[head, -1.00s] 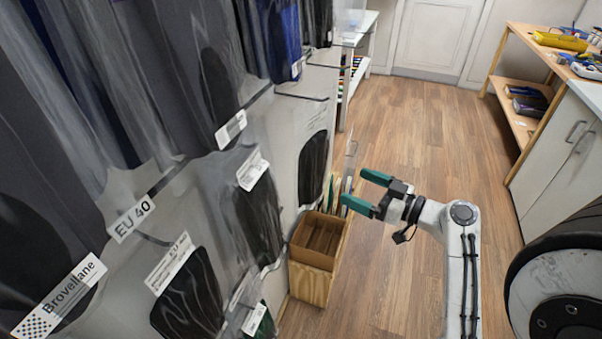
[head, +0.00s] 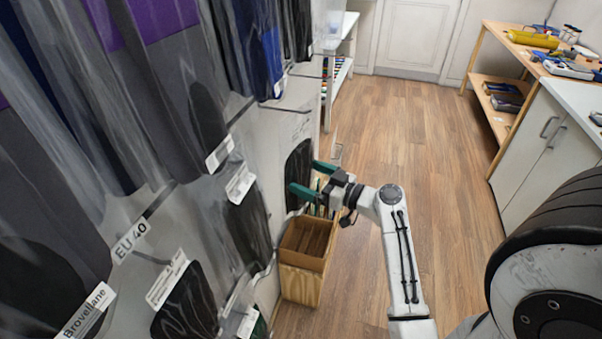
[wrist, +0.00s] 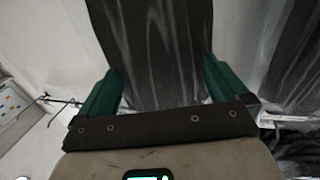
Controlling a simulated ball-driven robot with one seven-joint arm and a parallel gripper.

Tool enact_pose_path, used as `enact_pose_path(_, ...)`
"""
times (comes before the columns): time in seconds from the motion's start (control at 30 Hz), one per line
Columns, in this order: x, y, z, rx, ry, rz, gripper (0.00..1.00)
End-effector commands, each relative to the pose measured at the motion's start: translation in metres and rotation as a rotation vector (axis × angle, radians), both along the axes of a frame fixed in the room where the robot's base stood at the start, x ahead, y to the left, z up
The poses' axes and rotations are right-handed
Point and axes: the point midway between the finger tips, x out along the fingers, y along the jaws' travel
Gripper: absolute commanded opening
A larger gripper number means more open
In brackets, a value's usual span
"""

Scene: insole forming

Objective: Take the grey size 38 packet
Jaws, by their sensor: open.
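A dark grey packet (head: 298,160) in clear film hangs on the white wall panel, in the middle of the head view. In the wrist view the dark packet (wrist: 150,35) fills the space between the fingers. No size label on it is readable, so I cannot confirm size 38. My gripper (head: 305,177) has green fingers and is open at this packet. In the wrist view my gripper (wrist: 162,75) has one finger on each side of the packet; I cannot tell whether they touch it.
Other packets (head: 185,300) hang nearer on the left, with an "EU 40" tag (head: 131,241). A wooden box (head: 301,284) stands below my gripper. A workbench (head: 540,70) with tools stands at right. The wooden floor (head: 420,140) between is clear.

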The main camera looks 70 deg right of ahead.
Motion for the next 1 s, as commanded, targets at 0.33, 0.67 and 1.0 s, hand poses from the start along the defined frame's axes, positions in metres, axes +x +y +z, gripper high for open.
enact_pose_path(0.33,0.0027,-0.0005,-0.0002,-0.001,0.000,0.000,0.92)
enact_pose_path(0.67,0.0024,-0.0004,-0.0002,0.000,0.000,0.000,0.61)
enact_pose_path(1.0,0.0025,-0.0005,0.0008,-0.001,-0.001,0.000,0.53)
